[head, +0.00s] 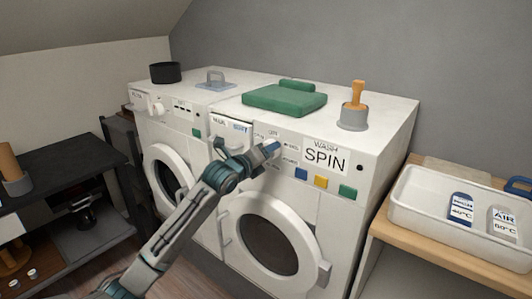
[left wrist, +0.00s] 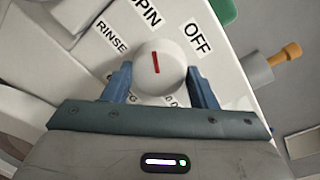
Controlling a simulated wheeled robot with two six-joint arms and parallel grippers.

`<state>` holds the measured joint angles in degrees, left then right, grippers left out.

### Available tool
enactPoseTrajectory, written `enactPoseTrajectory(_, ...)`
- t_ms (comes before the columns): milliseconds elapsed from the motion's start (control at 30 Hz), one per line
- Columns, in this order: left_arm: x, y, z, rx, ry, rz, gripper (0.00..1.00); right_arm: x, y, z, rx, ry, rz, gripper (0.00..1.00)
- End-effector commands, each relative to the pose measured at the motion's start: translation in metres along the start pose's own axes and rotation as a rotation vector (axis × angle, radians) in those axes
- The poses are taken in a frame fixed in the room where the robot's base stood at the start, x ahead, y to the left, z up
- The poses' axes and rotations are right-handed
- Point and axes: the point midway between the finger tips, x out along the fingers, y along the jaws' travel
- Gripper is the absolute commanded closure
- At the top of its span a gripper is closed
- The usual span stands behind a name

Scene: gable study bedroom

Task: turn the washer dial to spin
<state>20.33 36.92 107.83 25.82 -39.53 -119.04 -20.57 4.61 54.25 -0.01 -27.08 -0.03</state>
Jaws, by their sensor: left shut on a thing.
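The washer (head: 310,215) is the right one of two white front-loaders, with a large "WASH SPIN" label on its panel. Its dial (left wrist: 159,64) is a round white knob with a red line, seen in the left wrist view. RINSE, SPIN and OFF labels stand around it, and the lower labels are partly hidden by the fingers. The red line's upper end points up and slightly left, toward SPIN. My left gripper (left wrist: 160,88) is shut on the dial, one blue finger on each side. In the head view my left gripper (head: 268,150) hides most of the dial. My right gripper is out of view.
Blue, yellow and green buttons (head: 320,181) sit right of the dial. A white tray (head: 412,205) is on the right bench. A dark shelf (head: 60,165) stands left.

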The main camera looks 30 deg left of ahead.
Motion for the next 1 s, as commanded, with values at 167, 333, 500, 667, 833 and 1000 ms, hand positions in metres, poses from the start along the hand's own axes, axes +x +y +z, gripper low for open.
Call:
enactPoseTrajectory(167,0.0,0.0,0.0,0.013,-0.002,0.0,0.71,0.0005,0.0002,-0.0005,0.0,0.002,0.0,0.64)
enactPoseTrajectory(333,0.0,0.0002,-0.0001,0.013,-0.001,0.0,0.71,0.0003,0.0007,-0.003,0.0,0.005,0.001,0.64)
enactPoseTrajectory(500,0.0,0.0004,-0.0002,0.013,-0.001,0.001,0.42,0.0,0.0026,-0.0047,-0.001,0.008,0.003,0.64)
enactPoseTrajectory(667,0.0,0.0004,-0.0003,0.012,-0.001,0.001,0.26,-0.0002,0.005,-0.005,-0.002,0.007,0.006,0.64)
enactPoseTrajectory(833,-0.0001,0.0005,-0.0003,0.012,-0.001,0.001,0.26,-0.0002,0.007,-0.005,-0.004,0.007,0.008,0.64)
enactPoseTrajectory(1000,-0.0074,0.0022,-0.0004,0.015,-0.001,0.003,0.26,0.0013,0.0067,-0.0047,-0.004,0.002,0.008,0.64)
